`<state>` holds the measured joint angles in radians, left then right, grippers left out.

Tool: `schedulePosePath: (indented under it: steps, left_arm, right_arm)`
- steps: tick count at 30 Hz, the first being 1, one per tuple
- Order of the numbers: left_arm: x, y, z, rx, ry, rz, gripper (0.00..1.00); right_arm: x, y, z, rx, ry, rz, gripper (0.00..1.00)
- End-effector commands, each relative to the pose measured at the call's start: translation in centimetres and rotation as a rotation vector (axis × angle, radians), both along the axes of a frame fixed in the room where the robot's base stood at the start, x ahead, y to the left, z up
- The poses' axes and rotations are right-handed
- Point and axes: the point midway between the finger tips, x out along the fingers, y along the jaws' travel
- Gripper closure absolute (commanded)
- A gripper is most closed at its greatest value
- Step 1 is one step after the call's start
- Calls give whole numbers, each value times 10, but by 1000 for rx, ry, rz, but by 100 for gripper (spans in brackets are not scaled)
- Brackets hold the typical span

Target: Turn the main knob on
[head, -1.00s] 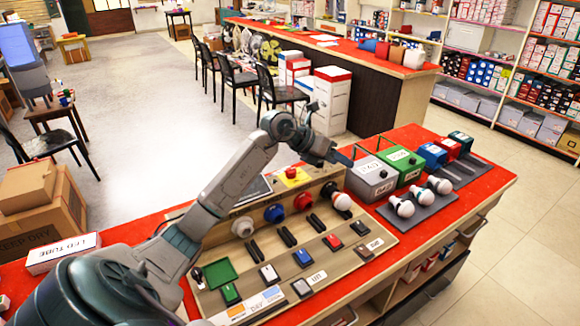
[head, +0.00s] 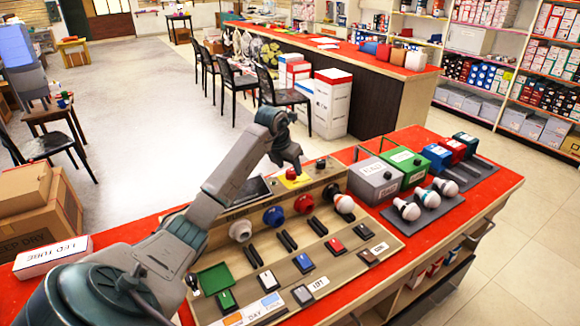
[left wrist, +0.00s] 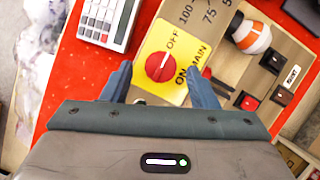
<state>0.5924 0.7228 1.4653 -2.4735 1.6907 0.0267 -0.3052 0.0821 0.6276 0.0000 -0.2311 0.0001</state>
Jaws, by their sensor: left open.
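The main knob is a round red knob (left wrist: 160,67) on a yellow plate (left wrist: 150,92) marked OFF and ON MAIN. A pale line on the knob appears to point toward OFF. In the head view the knob (head: 292,173) sits at the back of the wooden switch board (head: 325,255). My left gripper (head: 297,163) is over the yellow plate. In the left wrist view its open blue-grey fingers (left wrist: 160,70) lie on either side of the knob, with a gap on both sides. Whether they are down at its height I cannot tell. My right gripper is not in view.
A calculator (left wrist: 105,20) lies beside the yellow plate. Coloured sockets, one with a bulb (head: 343,204), and rocker switches (head: 303,262) cover the board. A grey box (head: 376,181) and a green box (head: 405,163) stand to the right, near several bulbs on a dark base.

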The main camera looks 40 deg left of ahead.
Motion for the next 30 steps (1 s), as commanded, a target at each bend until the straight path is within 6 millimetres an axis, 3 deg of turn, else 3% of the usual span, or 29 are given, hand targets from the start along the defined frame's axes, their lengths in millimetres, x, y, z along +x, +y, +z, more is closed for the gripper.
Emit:
schedulePosePath:
  steps: [6,14,15,22,30]
  left_arm:
    - [7,0,-16,-1,1,0,46]
    - [7,1,-18,0,0,0,46]
    - [7,1,-18,0,-1,0,48]
    - [7,1,-18,0,-1,0,91]
    - [7,1,-19,0,-1,-24,91]
  right_arm:
    - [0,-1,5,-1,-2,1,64]
    - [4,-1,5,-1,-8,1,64]
    - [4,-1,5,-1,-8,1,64]
    - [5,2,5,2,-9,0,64]
    - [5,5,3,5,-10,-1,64]
